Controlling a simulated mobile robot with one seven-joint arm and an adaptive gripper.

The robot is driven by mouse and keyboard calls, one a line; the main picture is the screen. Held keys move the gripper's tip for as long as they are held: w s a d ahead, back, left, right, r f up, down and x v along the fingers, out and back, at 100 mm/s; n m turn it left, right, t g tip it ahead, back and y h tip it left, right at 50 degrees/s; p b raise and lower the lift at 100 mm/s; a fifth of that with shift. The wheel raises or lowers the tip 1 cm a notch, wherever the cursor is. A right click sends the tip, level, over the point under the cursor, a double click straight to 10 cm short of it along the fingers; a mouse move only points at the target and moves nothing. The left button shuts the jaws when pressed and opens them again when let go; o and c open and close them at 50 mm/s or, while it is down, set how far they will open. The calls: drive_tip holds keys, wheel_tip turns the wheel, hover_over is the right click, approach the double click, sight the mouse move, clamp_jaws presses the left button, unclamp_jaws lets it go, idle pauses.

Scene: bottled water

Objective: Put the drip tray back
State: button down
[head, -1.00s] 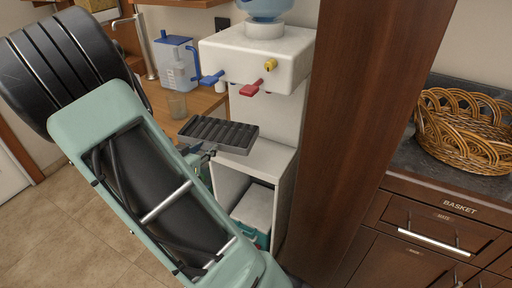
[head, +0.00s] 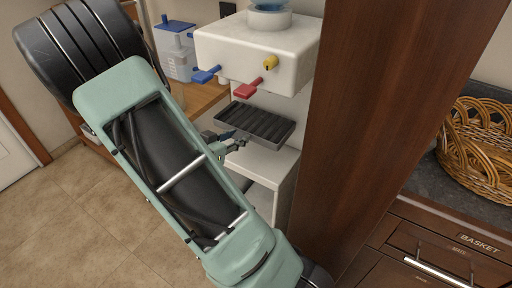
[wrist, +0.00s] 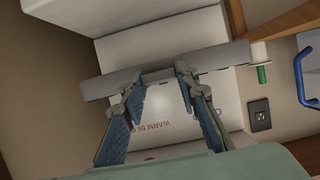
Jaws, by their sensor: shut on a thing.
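The drip tray (head: 262,122) is a dark grey, ribbed, shallow tray. In the head view it is below the taps of the white water dispenser (head: 250,48), above the dispenser's lower ledge (head: 272,160). I cannot tell whether it touches the ledge. My gripper (head: 234,142) is shut on the tray's near left edge. In the wrist view the tray (wrist: 230,58) shows as a grey bar across the picture, with my gripper's fingers (wrist: 158,85) on it. The red tap (head: 248,89) and blue tap (head: 205,75) are above the tray.
A tall brown wood panel (head: 390,100) stands close to the dispenser's right. A blue-lidded pitcher (head: 176,50) is on the wooden counter (head: 205,98) to the left. A wicker basket (head: 480,160) is on the dark counter at right. Open floor (head: 80,220) is at left.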

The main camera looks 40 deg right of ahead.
wheel_tip(320, 180, down, 10)
drive_tip(key=b, duration=0.3)
drive_tip(key=shift+f, duration=0.1)
drive_tip(key=c, duration=1.5)
unclamp_jaws()
drive_tip(key=shift+r, duration=0.25)
drive_tip(key=p+v, duration=0.2)
drive_tip(key=v, duration=1)
drive_tip(key=shift+f, duration=0.2)
